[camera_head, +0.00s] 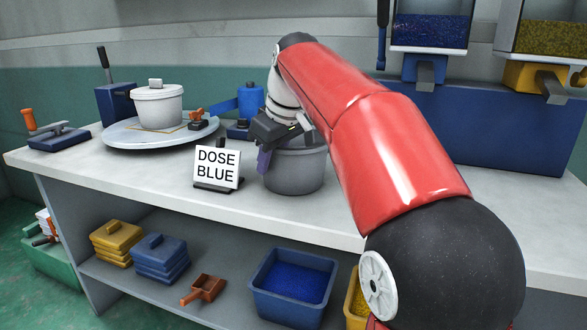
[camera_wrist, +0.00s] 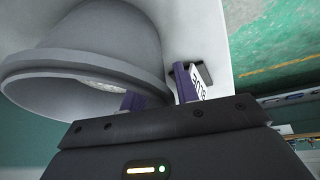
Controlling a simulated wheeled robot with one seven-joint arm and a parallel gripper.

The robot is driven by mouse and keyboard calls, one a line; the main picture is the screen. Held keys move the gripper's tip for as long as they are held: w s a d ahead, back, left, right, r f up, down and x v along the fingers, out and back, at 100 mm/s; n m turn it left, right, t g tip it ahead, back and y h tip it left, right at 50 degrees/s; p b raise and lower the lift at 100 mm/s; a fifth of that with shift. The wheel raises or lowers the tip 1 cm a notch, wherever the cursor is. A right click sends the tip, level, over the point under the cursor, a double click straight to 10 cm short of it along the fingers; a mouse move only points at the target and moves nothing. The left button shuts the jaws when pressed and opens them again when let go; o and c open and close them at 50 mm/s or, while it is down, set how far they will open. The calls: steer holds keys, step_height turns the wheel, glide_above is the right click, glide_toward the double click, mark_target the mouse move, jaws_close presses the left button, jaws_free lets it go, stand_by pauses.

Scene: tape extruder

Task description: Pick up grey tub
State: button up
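The grey tub (camera_head: 294,172) stands upright on the white worktop, just right of the "DOSE BLUE" sign. My gripper (camera_head: 266,150) is at the tub's upper left rim in the head view. One purple finger hangs outside the tub wall; the other is hidden there. In the wrist view the tub (camera_wrist: 95,40) fills the upper left. My gripper (camera_wrist: 159,92) has its two purple fingers apart, one at the tub's rim, seemingly inside it, and one outside beside the sign. A gap shows between the fingers, and I cannot tell if either touches the tub.
The "DOSE BLUE" sign (camera_head: 216,168) stands close left of the tub, near the outer finger. A white lidded pot (camera_head: 158,106) rests on a round plate (camera_head: 120,137) at left. Blue and yellow hoppers (camera_head: 430,30) are at back right.

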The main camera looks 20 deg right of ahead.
steer(key=shift+w+f, duration=0.25)
steer(key=shift+f, duration=0.3)
jaws_close()
steer(key=shift+a+r, duration=0.1)
stand_by(0.9)
